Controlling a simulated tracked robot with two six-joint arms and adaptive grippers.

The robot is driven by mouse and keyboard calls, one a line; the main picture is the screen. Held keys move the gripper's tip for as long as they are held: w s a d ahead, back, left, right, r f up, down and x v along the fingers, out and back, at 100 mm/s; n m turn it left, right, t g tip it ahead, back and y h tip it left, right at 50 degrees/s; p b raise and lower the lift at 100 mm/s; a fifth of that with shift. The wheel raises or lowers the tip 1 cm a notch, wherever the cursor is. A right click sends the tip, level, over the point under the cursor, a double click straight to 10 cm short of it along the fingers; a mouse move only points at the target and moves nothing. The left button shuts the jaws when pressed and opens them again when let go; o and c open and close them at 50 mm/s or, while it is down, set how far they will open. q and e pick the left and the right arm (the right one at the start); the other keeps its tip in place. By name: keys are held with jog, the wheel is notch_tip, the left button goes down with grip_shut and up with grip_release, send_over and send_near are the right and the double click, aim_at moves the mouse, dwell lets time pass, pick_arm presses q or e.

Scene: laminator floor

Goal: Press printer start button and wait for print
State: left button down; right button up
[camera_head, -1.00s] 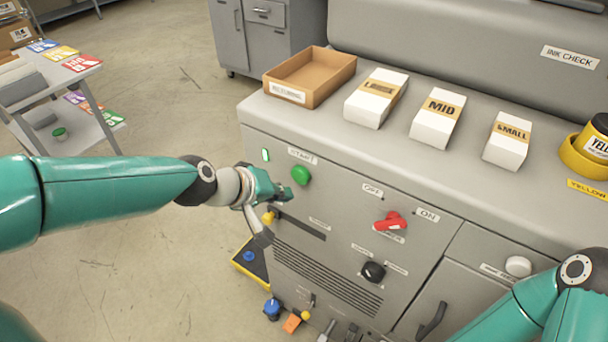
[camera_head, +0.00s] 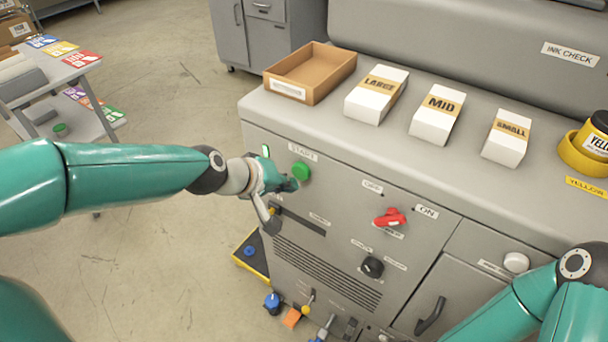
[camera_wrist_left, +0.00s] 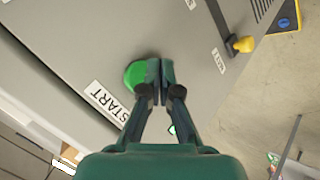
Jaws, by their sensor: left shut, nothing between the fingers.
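The grey printer (camera_head: 270,142) stands in front of me. Its round green start button (camera_head: 301,170) is on the front panel under a START label (camera_head: 303,150). My left gripper (camera_head: 292,185) is shut and empty, with its fingertips just beside the lower left of the button. In the left wrist view the shut fingers (camera_wrist_left: 159,70) overlap one edge of the green button (camera_wrist_left: 134,76). I cannot tell whether they touch it. A small lit green indicator (camera_head: 265,151) is left of the button. My right arm shows at the lower right, but its gripper is out of view.
A red switch (camera_head: 390,217), a black knob (camera_head: 372,267) and a yellow knob (camera_wrist_left: 244,44) stick out of the panel. An open brown tray (camera_head: 310,74) and white boxes labelled LARGE, MID and SMALL stand on top.

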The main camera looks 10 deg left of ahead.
pick_arm(q)
jog(key=shift+w, duration=0.1)
dwell(0.7)
jog(key=shift+w+d, duration=0.15)
jog(key=shift+w, duration=0.35)
jog(key=shift+w+d+r+p, duration=0.1)
jog(key=shift+w+d+p, duration=0.1)
jog(key=shift+w+p, duration=0.3)
dwell(0.7)
jog(key=shift+s+a, duration=0.1)
jog(key=shift+s, duration=0.1)
jog(key=shift+s+a+b, duration=0.25)
jog(key=shift+s+b, duration=0.25)
jog(key=shift+s, duration=0.25)
jog(key=s, duration=0.1)
jog(key=s+a+b, duration=0.1)
jog(key=s, duration=0.2)
jog(key=shift+s+a+b, duration=0.35)
